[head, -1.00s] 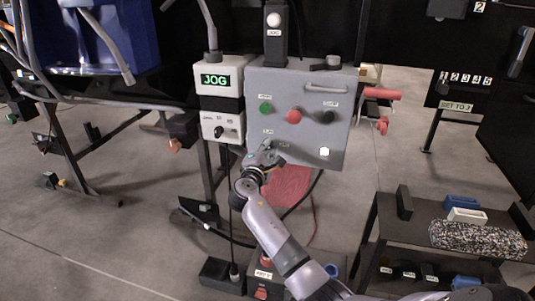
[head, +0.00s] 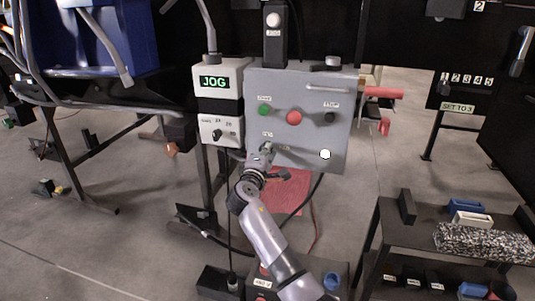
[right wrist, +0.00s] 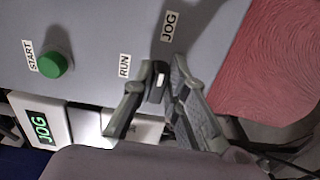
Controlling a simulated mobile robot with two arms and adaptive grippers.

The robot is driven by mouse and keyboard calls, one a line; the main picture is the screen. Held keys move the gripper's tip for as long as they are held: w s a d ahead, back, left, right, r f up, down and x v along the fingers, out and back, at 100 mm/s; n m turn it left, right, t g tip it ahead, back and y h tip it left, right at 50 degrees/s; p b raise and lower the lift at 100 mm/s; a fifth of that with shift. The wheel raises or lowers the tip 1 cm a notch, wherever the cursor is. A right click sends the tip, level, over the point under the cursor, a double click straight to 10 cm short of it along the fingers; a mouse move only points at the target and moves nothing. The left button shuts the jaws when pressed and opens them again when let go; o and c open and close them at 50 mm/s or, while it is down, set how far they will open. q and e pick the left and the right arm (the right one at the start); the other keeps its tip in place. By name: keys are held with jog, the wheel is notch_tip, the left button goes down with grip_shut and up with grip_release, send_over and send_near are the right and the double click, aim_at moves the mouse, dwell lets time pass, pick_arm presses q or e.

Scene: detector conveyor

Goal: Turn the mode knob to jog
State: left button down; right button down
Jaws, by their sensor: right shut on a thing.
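The mode knob (right wrist: 158,82) is a small black knob with a white mark, on the grey panel (head: 300,80). In the right wrist view it sits between the fingers of my right gripper (right wrist: 162,75), which is shut on it. The white mark runs up the picture, towards the JOG label (right wrist: 170,27) rather than the RUN label (right wrist: 124,66). In the head view my right gripper (head: 266,149) is at the panel's lower left and hides the knob. My left gripper is not in view.
A green START button (head: 264,110) and a red button (head: 294,118) are above the gripper. A box with a lit JOG display (head: 214,82) stands left of the panel. A black shelf (head: 400,240) is at the lower right.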

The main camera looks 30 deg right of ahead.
jog(key=shift+f, duration=0.1)
jog(key=c, duration=1.6)
grip_release()
jog(key=v, duration=1.2)
